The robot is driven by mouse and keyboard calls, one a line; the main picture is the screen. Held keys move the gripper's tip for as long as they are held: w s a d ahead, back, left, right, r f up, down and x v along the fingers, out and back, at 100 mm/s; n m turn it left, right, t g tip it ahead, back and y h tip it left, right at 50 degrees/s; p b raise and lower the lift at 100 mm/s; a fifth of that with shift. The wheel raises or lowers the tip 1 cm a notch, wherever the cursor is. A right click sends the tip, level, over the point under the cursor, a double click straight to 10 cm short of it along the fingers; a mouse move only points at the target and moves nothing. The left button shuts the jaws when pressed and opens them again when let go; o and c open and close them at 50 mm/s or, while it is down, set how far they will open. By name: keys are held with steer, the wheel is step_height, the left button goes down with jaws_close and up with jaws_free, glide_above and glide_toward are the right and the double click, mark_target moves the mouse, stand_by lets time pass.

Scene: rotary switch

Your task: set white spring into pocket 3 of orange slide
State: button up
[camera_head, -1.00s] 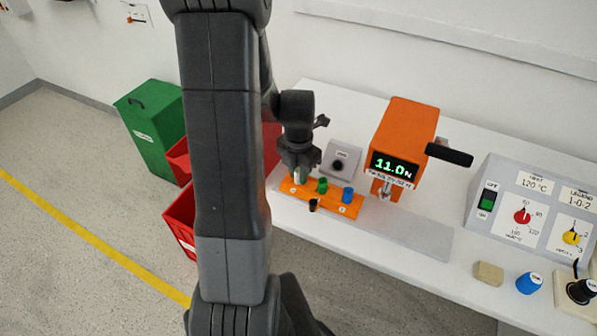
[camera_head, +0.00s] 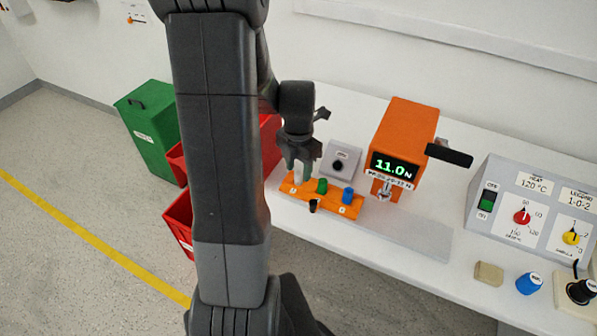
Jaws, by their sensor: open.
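The orange slide (camera_head: 328,202) lies on the grey plate on the bench, with number labels near its ends. A small white piece, likely the white spring (camera_head: 299,173), stands upright at the slide's left part. My gripper (camera_head: 299,166) is open, with its fingers around the upper part of the white piece. The fingers hide part of it, and I cannot tell which pocket it stands in or how deep it sits. A green piece (camera_head: 322,186) and a blue piece (camera_head: 348,195) stand on the slide to the right. A small black piece (camera_head: 313,205) is at its front edge.
An orange press (camera_head: 405,135) reading 11.0 N, with a black lever, stands right of the slide. A grey box with a black knob (camera_head: 339,164) is close behind the slide. A control box (camera_head: 530,210) stands at right. Red bins and a green bin (camera_head: 150,132) are left.

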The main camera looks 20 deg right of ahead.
mark_target(299, 172)
step_height(299, 172, up, 10)
steer(key=shift+f, duration=0.15)
stand_by(0.3)
step_height(299, 172, down, 13)
steer(key=shift+b, duration=0.35)
steer(key=shift+r+p, duration=0.3)
steer(key=shift+r, duration=1.85)
steer(key=shift+f, duration=0.1)
